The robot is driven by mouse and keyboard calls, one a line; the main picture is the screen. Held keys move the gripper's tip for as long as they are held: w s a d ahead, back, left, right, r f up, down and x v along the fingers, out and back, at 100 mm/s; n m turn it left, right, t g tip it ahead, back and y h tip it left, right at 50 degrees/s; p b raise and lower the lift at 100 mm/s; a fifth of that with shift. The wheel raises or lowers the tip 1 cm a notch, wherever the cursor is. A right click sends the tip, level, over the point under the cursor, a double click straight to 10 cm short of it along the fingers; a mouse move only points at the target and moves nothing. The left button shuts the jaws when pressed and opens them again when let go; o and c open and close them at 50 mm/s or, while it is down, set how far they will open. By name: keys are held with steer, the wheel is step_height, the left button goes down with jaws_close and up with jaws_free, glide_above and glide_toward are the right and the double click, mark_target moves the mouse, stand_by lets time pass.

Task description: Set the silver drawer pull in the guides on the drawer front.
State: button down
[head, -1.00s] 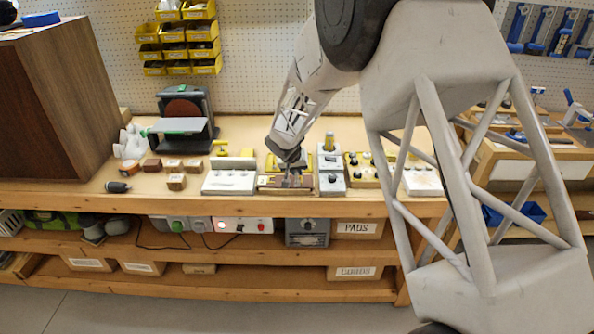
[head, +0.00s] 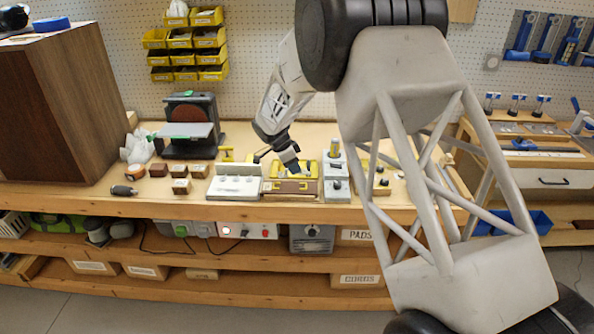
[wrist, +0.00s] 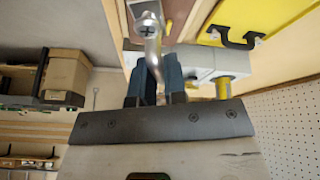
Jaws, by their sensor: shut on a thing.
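My gripper (wrist: 158,72) shows in the wrist view with its two blue fingers shut on the silver drawer pull (wrist: 152,48). The pull's curved bar rises from between the fingertips, and a round end with a cross-shaped screw shows at the top. In the head view my gripper (head: 296,168) is tilted over the brown drawer front (head: 290,187), which lies in a fixture on the bench. A reddish-brown strip of it (wrist: 177,14) shows beside the pull in the wrist view. The guides are too small to make out. I cannot tell whether the pull touches the front.
A yellow plate with a black handle (wrist: 262,22) is close by. A sander (head: 190,125) and small wooden blocks are further left.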

mark_target(290, 187)
steer(key=m, duration=0.1)
steer(key=a+r+m+g, duration=0.1)
steer(key=m, duration=0.1)
steer(key=shift+a+m, duration=0.15)
steer(key=shift+m, duration=0.15)
steer(key=shift+f, duration=0.15)
steer(key=shift+f, duration=2.6)
steer(key=shift+f, duration=0.55)
stand_by(0.7)
steer(key=c, duration=0.8)
jaws_free()
steer(key=shift+c, duration=0.2)
steer(key=shift+r, duration=0.15)
steer(key=shift+r, duration=3.35)
